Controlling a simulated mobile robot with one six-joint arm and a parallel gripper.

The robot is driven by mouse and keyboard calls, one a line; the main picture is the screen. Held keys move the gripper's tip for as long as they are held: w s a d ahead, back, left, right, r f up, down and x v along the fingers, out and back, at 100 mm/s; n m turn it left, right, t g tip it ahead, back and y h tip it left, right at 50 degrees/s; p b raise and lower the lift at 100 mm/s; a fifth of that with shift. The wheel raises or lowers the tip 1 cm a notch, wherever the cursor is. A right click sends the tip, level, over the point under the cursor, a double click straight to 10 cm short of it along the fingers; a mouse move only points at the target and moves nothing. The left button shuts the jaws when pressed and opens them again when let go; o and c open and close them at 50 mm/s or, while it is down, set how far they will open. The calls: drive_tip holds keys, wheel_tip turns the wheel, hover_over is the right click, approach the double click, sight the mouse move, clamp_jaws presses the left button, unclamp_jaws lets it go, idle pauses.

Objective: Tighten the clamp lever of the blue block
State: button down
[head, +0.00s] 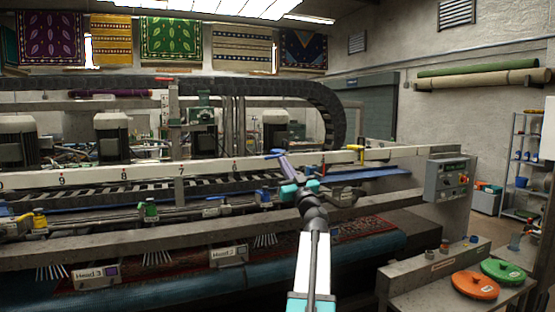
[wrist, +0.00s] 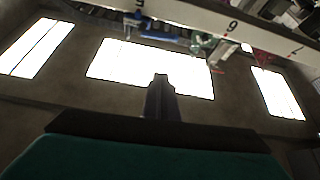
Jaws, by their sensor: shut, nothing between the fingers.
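A small blue block (head: 265,196) sits on the long rail, left of my arm; its clamp lever is too small to make out. A green block (head: 150,210) and a yellow block (head: 39,221) sit further left on the same rail. My gripper (head: 281,156) points up and away from me, above and to the right of the blue block and apart from it, near the white numbered beam. In the wrist view its dark fingers (wrist: 160,85) are together and empty. The wrist view faces mostly the ceiling, and I cannot identify the blue block there.
The white numbered beam (head: 130,168) runs across the machine behind the rail. A grey control box (head: 446,180) stands at the right end. A bench with orange (head: 475,285) and green (head: 503,271) lids is at the lower right. A patterned rug (head: 345,232) lies under the front beam.

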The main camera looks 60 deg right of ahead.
sight(274, 157)
drive_tip(key=shift+w+d+r, duration=0.1)
drive_tip(key=p+x, duration=0.3)
drive_tip(key=x, duration=0.7)
drive_tip(key=shift+w+d+f, duration=0.1)
drive_tip(key=shift+d+f, duration=0.05)
drive_tip(key=shift+f, duration=0.9)
drive_tip(key=shift+d+f, duration=0.15)
drive_tip(key=shift+f, duration=0.85)
